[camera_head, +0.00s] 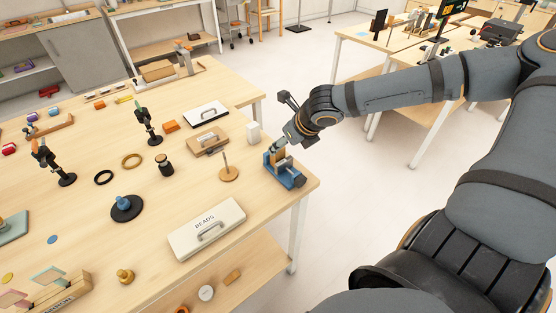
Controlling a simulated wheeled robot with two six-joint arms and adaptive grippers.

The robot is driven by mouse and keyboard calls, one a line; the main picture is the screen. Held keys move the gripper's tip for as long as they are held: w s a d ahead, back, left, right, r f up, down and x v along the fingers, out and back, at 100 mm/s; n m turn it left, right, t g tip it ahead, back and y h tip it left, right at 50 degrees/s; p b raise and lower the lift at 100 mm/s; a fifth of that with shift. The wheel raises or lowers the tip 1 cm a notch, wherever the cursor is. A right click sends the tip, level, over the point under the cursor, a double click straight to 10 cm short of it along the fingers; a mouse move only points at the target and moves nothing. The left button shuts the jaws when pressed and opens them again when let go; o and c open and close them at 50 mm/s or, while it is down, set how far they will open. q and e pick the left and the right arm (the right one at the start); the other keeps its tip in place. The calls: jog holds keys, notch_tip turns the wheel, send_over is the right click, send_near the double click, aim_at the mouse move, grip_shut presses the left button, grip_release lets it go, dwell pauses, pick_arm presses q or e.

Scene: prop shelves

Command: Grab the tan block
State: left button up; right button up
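The tan block (278,155) is small and upright, set in a blue vise (290,178) near the right edge of the wooden table. My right gripper (279,146) comes in from the right and is just above the vise. Its fingertips are at the top of the tan block and partly cover it. I cannot tell whether they touch the block or are closed on it. My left gripper is not in view.
Close by stand a white block (254,132), a wooden peg stand (228,172) and a white BEADS box (192,237). Open floor lies right of the table (180,195).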

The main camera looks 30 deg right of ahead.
jog(key=shift+b+x, duration=0.55)
jog(key=shift+x, duration=0.5)
jog(key=shift+b+x, duration=0.55)
jog(key=shift+x, duration=0.35)
jog(key=shift+w+a, duration=0.1)
jog(key=shift+a, duration=0.05)
jog(key=shift+r, duration=0.1)
jog(key=shift+c, duration=0.5)
jog(key=c, duration=1.1)
notch_tip(320, 180, up, 9)
jog(key=p, duration=0.5)
jog(key=shift+r, duration=0.25)
jog(key=shift+c, duration=0.2)
jog(key=shift+r, duration=0.25)
